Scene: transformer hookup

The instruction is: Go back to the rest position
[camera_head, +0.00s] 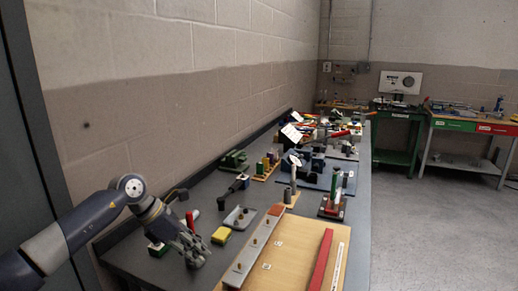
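My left arm comes in from the left in the head view. Its gripper (194,252) hangs low over the near left part of the dark grey workbench (135,258), pointing down and to the right. The fingers are small and dark here, so I cannot tell whether they are open or shut, or whether they touch anything. My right gripper is not in view.
A yellow block (221,235) lies right of the gripper. A wooden board (290,254) with a red bar (321,262) fills the near right. Tools crowd the bench further back. A block wall (130,110) runs along the left; open floor (430,235) lies to the right.

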